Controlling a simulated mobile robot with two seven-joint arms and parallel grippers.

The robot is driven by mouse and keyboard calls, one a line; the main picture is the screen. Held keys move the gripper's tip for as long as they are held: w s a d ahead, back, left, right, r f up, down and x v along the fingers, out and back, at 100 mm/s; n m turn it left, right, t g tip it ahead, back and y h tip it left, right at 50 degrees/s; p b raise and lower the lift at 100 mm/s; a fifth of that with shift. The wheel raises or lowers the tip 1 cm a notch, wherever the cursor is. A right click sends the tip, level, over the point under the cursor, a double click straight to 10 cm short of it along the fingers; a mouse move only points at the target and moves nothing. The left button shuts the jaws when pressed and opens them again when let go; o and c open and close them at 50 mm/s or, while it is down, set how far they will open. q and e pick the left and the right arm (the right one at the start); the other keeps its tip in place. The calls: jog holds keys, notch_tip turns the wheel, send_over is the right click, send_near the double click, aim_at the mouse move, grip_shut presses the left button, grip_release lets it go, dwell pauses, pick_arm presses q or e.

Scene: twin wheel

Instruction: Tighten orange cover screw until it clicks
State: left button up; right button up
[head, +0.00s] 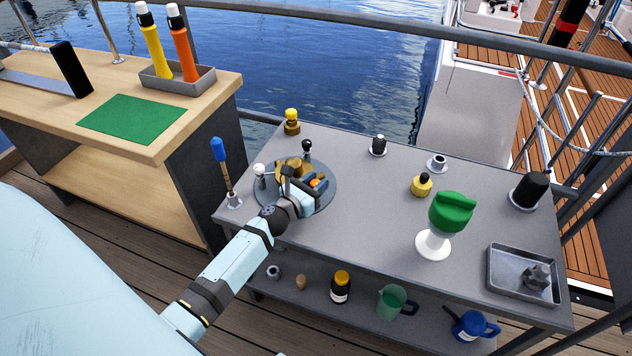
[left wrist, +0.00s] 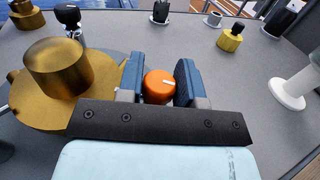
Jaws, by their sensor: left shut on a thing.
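The orange cover screw (left wrist: 159,87) is a round knob with a white mark on top. In the left wrist view it sits between the two blue fingers of my left gripper (left wrist: 159,82), which is shut on it. In the head view my left gripper (head: 316,184) reaches over a round grey plate (head: 329,196) on the grey table. The screw shows there only as a small orange patch between the fingers. A brass fitting with a raised cylinder (left wrist: 58,68) stands just left of the gripper. My right gripper is not in view.
Black-knobbed (head: 307,146) and white-knobbed (head: 260,170) levers stand close to the gripper. A blue-handled tool (head: 219,155) stands at the table's left edge. A green-topped white stand (head: 434,243) and a metal tray (head: 508,291) are to the right. The table's middle is mostly clear.

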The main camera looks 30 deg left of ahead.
aim_at(316, 182)
pick_arm(q)
jog(key=m+h, duration=0.2)
jog(key=h, duration=0.1)
jog(key=m+g+h, duration=0.1)
jog(key=h, duration=0.1)
jog(key=shift+f+m+g+h, duration=0.1)
jog(key=shift+m+g+h, duration=0.2)
jog(key=shift+m+h, duration=0.1)
jog(key=shift+m+g+h+b, duration=1.05)
jog(key=shift+m+g+h, duration=1.3)
jog(key=shift+h, duration=0.65)
jog(key=o, duration=0.9)
jog(key=shift+d, duration=0.1)
jog(key=shift+r, duration=0.2)
notch_tip(316, 182, up, 20)
jog(key=p, duration=0.5)
jog(key=shift+f, duration=0.1)
